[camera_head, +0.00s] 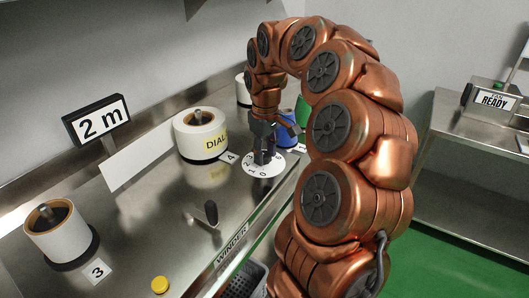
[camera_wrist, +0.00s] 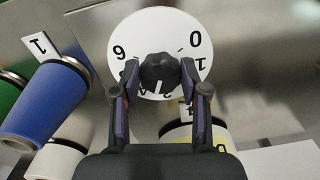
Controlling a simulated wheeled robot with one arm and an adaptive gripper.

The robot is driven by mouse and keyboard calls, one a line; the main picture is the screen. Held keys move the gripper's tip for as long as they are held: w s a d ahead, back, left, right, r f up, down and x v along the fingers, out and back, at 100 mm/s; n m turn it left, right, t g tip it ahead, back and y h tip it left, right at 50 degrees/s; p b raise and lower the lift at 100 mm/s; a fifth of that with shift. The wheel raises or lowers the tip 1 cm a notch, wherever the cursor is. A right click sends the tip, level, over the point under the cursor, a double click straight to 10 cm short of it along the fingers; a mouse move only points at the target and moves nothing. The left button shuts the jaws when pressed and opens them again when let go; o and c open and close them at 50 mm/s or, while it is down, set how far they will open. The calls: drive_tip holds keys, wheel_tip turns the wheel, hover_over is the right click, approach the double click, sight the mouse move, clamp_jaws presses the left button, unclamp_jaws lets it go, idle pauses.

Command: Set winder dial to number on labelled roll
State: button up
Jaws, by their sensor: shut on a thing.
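The winder dial (camera_head: 263,171) is a round white disc with black numbers, flat on the steel bench. In the wrist view the dial (camera_wrist: 130,35) shows 0, 1 and a 6 or 9; its lower numbers are partly covered. My gripper (camera_head: 264,158) points down over it. In the wrist view my gripper (camera_wrist: 160,78) is shut on the dark knob (camera_wrist: 160,68), one finger on each side. A white mark on the knob points toward the bottom of the picture. The labelled roll (camera_head: 200,143) is white with a yellow label reading "DIAL"; the rest curves out of sight.
Another white roll (camera_head: 58,236) stands by card 3 (camera_head: 97,271). A black crank handle (camera_head: 208,213) rises mid-bench. A blue roll (camera_head: 286,132) is behind my gripper. A yellow button (camera_head: 160,285) is at the front.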

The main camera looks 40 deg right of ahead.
sight(265, 154)
drive_tip(key=shift+w+d+r+n+p, duration=0.1)
drive_tip(key=shift+n+p, duration=0.25)
drive_tip(key=shift+n, duration=1.85)
drive_tip(key=o, duration=1.1)
drive_tip(key=shift+o, duration=0.2)
wheel_tip(265, 154, up, 12)
